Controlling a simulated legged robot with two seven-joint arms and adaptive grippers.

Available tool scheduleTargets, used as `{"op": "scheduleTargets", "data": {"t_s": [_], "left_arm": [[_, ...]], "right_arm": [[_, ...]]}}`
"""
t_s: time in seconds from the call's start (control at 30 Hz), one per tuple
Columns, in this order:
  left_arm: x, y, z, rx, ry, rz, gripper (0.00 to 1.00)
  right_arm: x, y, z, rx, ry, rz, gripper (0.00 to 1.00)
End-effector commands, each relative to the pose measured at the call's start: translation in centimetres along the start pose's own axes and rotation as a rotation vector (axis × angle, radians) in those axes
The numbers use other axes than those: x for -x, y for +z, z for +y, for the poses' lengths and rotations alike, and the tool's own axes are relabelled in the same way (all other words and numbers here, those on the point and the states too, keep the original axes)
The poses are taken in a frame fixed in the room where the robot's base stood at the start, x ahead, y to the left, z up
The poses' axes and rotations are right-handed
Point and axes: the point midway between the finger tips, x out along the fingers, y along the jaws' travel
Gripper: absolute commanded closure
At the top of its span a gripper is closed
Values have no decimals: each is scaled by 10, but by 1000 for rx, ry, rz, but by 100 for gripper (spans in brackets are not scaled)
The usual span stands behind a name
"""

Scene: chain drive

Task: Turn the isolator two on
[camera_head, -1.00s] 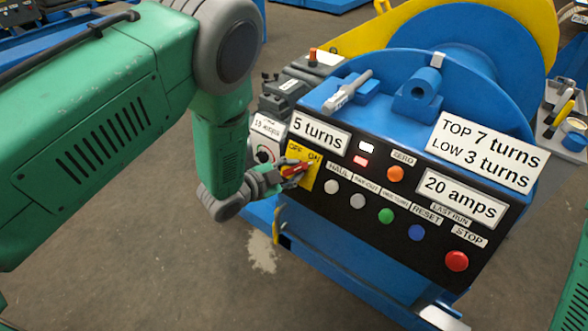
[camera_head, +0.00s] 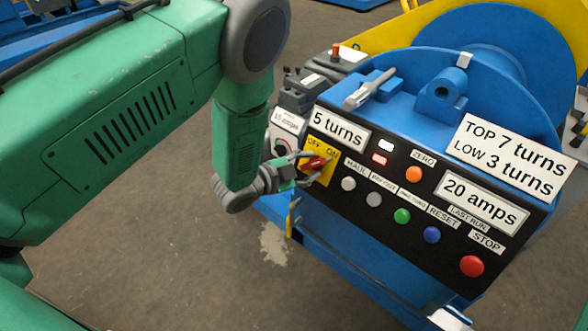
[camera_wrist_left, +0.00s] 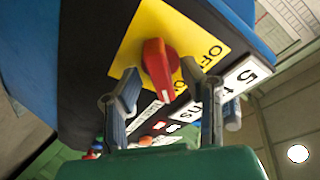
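The isolator is a red rotary knob (camera_head: 314,163) on a yellow OFF/ON plate (camera_head: 325,149), at the left end of the black control panel. No number shows on it. My left gripper (camera_head: 303,169) is at the knob from the left. In the left wrist view the red knob (camera_wrist_left: 160,68) stands upright, its narrow end toward me, just beyond and between the two spread fingers of my left gripper (camera_wrist_left: 163,103). Both fingers look apart from it. OFF and ON are printed to the knob's right there. Which mark it points to is unclear. My right gripper is out of view.
Several push buttons, including a red stop button (camera_head: 472,266), line the panel to the right. A grey box with a dial (camera_head: 288,132) sits close behind my left gripper. The blue drum machine (camera_head: 480,60) rises behind the panel. Open floor (camera_head: 190,285) lies in front.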

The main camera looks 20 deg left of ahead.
Motion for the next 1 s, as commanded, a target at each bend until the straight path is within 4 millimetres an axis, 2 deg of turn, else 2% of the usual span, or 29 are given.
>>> {"op": "scheduleTargets", "data": {"t_s": [0.3, 0.5, 0.7, 1.0], "left_arm": [[66, 1, 0, 1, 1, -3, 64], [97, 0, 1, 0, 2, -2, 64], [108, 0, 1, -1, 0, 0, 64], [108, 0, 1, -1, 0, 0, 64]], "right_arm": [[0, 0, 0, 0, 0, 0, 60], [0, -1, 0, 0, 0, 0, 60], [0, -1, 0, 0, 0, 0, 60], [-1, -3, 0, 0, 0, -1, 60]]}}
